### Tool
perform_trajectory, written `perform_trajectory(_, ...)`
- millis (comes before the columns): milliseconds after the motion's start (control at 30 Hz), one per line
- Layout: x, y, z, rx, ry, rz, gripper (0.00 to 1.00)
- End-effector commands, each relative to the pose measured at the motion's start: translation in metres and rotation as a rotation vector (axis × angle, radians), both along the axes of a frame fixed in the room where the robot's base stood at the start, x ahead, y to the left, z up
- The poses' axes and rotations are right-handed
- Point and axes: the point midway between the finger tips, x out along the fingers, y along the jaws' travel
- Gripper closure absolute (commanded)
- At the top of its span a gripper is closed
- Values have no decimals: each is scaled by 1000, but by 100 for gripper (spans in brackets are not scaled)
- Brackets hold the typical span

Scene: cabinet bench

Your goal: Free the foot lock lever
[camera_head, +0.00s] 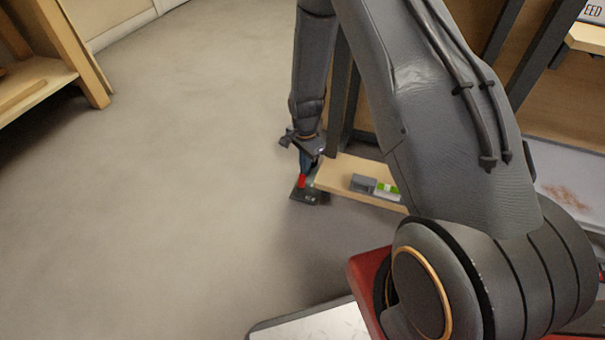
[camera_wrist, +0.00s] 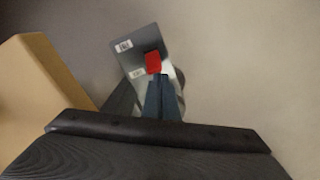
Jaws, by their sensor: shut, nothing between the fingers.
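The foot lock lever shows as a small red tab (camera_head: 301,181) near the floor, at the left end of a low wooden shelf. It also shows in the wrist view (camera_wrist: 153,62), above a dark grey plate (camera_wrist: 128,46) with pale labels. The plate (camera_head: 303,196) lies low beside the shelf end in the head view. My gripper (camera_head: 306,171) points down at the red tab, its fingers shut and empty. In the wrist view, the fingertips (camera_wrist: 161,78) end right at the tab's near edge. I cannot tell whether they touch it. The fingers hide part of the plate.
The low wooden shelf (camera_head: 340,174) carries a grey block (camera_head: 363,183) and a green-and-white box (camera_head: 387,190). Dark uprights stand behind my gripper. Another wooden bench (camera_head: 38,83) is at upper left. Open floor (camera_head: 170,190) lies left of the lever.

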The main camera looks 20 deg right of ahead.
Motion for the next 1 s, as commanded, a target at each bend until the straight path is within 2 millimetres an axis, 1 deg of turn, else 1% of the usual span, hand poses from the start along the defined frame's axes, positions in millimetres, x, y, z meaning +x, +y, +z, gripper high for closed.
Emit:
perform_trajectory(233,-1,1,0,0,0,0,100)
perform_trajectory(1000,-15,11,0,0,1,0,100)
